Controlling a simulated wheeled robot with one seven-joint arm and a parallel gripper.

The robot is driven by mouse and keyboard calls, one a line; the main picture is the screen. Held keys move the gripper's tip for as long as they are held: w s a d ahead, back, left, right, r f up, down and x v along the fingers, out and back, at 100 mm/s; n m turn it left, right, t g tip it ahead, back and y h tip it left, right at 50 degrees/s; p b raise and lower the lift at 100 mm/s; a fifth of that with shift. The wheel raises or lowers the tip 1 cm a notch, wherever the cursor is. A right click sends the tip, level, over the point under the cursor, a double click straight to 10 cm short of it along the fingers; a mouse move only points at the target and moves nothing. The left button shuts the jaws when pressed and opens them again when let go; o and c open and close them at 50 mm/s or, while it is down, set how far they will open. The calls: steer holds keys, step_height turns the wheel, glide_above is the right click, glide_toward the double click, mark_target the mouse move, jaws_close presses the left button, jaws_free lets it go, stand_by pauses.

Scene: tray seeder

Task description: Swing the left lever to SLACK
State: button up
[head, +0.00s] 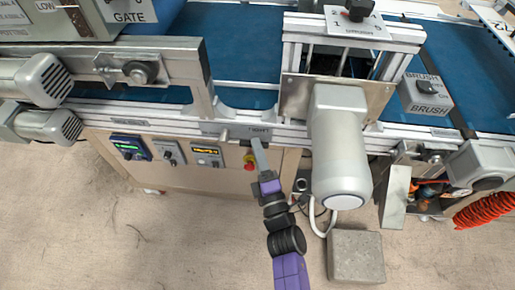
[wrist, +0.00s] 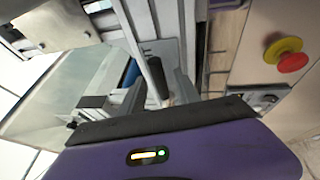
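What looks like the left lever shows in the wrist view as a black grip (wrist: 157,82) on a pale shaft, just beyond the dark front edge of my gripper. In the head view a grey bar (head: 260,155) stands between my gripper (head: 267,180) and the machine's front rail, below a label (head: 260,132) that seems to read TIGHT and is partly covered. I cannot tell whether this bar is the lever or part of my gripper. My gripper's fingertips are not clear in either view, so its opening and any contact cannot be told.
A large grey motor housing (head: 340,150) hangs close right of my gripper. A red and yellow stop button (head: 249,162) is close on the left; it also shows in the wrist view (wrist: 285,54). A concrete block (head: 355,256) lies on the floor. The floor at left is free.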

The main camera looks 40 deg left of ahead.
steer(key=shift+w+a+r, duration=0.1)
steer(key=shift+w+a, duration=0.1)
steer(key=shift+a, duration=0.15)
jaws_close()
stand_by(1.2)
